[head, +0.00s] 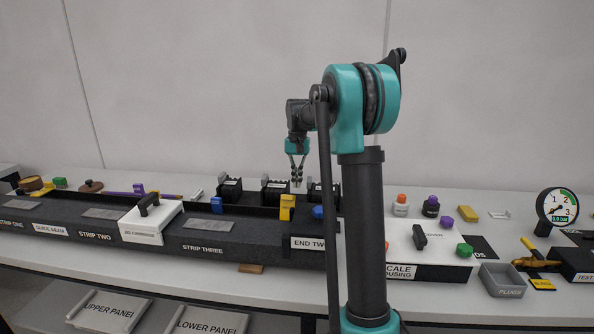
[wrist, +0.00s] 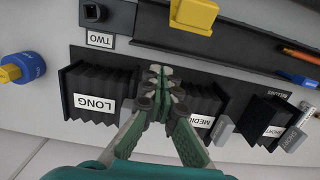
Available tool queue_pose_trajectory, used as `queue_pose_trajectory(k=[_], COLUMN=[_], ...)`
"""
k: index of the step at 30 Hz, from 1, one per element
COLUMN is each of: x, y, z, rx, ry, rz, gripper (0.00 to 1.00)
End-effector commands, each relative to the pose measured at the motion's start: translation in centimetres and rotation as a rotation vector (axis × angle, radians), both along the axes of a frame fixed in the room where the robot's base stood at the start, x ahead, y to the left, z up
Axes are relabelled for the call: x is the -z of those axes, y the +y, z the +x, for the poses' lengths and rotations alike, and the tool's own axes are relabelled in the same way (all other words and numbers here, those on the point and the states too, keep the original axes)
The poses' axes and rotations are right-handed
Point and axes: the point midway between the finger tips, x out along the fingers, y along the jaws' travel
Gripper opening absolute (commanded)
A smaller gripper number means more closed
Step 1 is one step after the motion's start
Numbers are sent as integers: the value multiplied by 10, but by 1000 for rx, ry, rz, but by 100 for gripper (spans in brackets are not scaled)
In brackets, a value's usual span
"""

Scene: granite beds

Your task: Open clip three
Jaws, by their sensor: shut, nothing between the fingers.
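My gripper (head: 297,180) points down above the far side of the long black beam (head: 150,232), its fingers shut and empty. In the wrist view the closed fingertips (wrist: 162,76) are between the ribbed blocks labelled LONG (wrist: 94,104) and MEDIUM (wrist: 203,121), above them or beside them; I cannot tell the height. A yellow clip-like block (head: 287,208) stands on the beam, right of the STRIP THREE label (head: 203,249). A yellow block also shows at the top of the wrist view (wrist: 193,15), apart from the fingers. No label reading clip three is legible.
A white cover with a black handle (head: 149,218) sits on the beam at left. A blue block (head: 318,212) is near the END TWO label (head: 308,243). A grey PLUGS bin (head: 502,280) and a gauge (head: 557,207) stand right. My arm column hides part of the bench.

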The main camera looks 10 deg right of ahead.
Motion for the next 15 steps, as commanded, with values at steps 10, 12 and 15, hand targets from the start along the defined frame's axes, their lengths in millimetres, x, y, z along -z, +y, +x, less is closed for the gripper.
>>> queue_pose_trajectory(k=[10,12,15], x=[22,19,16], y=[9,10,12], z=[-25,-31,-35], rx=[-1,-1,-1], ry=[-1,-1,-1], rz=[0,0,0], gripper=[0,0,0])
